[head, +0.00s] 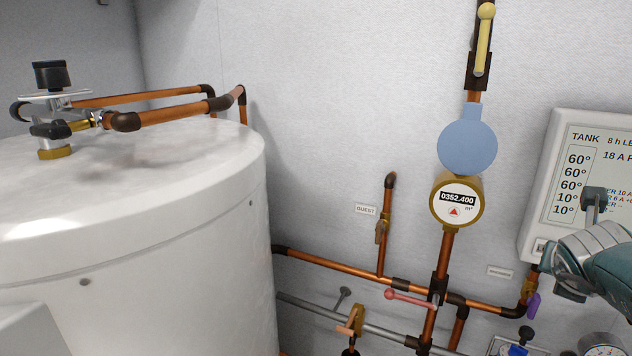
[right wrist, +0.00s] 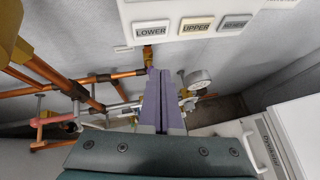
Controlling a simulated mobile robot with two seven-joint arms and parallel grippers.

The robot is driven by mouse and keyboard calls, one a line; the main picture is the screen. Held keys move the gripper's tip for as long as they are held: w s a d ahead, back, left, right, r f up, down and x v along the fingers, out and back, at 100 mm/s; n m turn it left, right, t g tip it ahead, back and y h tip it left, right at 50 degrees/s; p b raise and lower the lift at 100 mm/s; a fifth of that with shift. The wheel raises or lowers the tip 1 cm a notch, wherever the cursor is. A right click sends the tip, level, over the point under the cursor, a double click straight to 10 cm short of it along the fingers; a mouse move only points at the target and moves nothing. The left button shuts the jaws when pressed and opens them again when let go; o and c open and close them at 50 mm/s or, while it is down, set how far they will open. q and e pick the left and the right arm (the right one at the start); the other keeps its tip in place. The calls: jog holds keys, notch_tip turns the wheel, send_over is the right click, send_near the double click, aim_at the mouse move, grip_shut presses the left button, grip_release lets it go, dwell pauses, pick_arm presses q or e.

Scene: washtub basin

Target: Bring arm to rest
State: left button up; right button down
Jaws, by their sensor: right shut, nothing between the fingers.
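My right gripper (right wrist: 160,73) shows in the right wrist view with its two fingers closed together and nothing between them. The fingertips point at the wall pipework, beside a brass valve with a purple handle (head: 533,304). In the right wrist view I cannot tell whether they touch it. In the head view my right arm comes in at the right edge, in front of the lower part of the white control panel (head: 569,185); its fingertips are not clear there. My left arm and gripper are not in view.
A large white tank (head: 170,240) stands at the left with copper pipes on top. A water meter (head: 457,202) with an open blue lid and a pink lever (head: 408,298) sit on the wall pipes. A pressure gauge (right wrist: 199,79) is right of my fingers.

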jog(key=d+r+n+t+h, duration=0.2)
jog(key=d+r+n+t, duration=0.15)
jog(key=r+n, duration=0.2)
jog(key=a+r+n+t+y, duration=0.6)
jog(key=a+r+n, duration=0.15)
jog(key=n, duration=0.85)
jog(key=s+a+f+n+g+y, duration=0.45)
jog(key=s+a+n, duration=0.25)
jog(key=a+n, duration=0.25)
jog(key=s+a+f+n+g+y, duration=0.3)
jog(key=s+a+f+n+g, duration=0.15)
jog(key=s+a+n, duration=0.4)
jog(key=s+a+f+n+g+h+p, duration=0.15)
jog(key=s+n+g+h, duration=0.5)
jog(key=s, duration=0.85)
notch_tip(320, 180, up, 38)
jog(key=n+t+y+p, duration=0.1)
jog(key=t+y+p, duration=0.1)
jog(key=p, duration=3.5)
jog(key=shift+w+d+f+y, duration=0.15)
jog(key=shift+w+y, duration=0.05)
jog(key=shift+y, duration=0.3)
